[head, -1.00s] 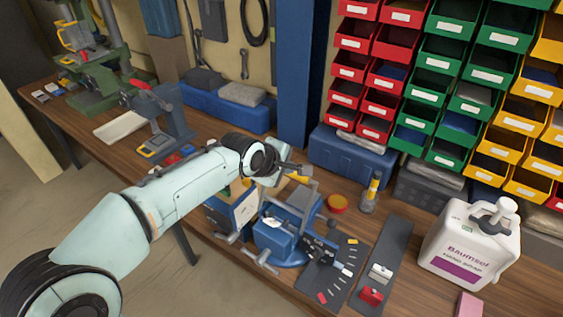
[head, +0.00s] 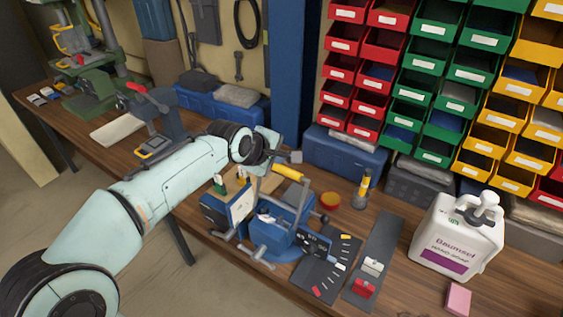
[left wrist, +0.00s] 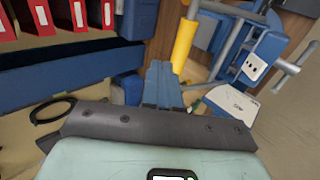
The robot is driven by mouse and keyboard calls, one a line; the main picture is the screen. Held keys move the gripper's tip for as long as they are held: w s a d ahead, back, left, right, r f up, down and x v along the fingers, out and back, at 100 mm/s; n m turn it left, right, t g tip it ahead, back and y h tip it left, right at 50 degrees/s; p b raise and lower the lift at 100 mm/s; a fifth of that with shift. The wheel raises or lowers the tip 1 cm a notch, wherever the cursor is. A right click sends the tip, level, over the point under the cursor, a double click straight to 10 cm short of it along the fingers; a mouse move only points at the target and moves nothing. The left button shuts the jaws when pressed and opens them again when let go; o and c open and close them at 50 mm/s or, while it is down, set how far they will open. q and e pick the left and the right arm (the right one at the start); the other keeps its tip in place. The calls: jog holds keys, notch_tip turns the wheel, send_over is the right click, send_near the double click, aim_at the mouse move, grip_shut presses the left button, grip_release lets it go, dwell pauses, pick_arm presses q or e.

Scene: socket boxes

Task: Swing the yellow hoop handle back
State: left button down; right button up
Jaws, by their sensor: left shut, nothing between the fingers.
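The hoop handle has a yellow grip (head: 288,172) between grey side bars and rises above a blue bench device (head: 275,236). In the left wrist view the yellow grip (left wrist: 183,46) stands just right of my fingertips, with the blue device (left wrist: 262,52) farther right. My left gripper (head: 267,142) is just behind and left of the grip in the head view. Its fingers (left wrist: 160,74) are shut and empty in the left wrist view. I cannot tell whether they touch the grip. My right gripper is out of view.
A dark panel (head: 318,275) lies in front. A white canister (head: 458,235) stands at right. A blue case (head: 345,158) and the bin rack are behind.

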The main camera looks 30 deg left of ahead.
pick_arm(q)
jog(key=w+r+v, duration=0.1)
jog(key=v, duration=0.6)
jog(key=s+f+b, duration=0.3)
jog(key=s+f, duration=0.2)
jog(key=s, duration=0.4)
jog(key=w+f+p, duration=0.2)
jog(key=w+f, duration=0.4)
jog(key=w, duration=0.6)
jog(key=shift+w+d+f, duration=0.15)
jog(key=shift+d, duration=0.1)
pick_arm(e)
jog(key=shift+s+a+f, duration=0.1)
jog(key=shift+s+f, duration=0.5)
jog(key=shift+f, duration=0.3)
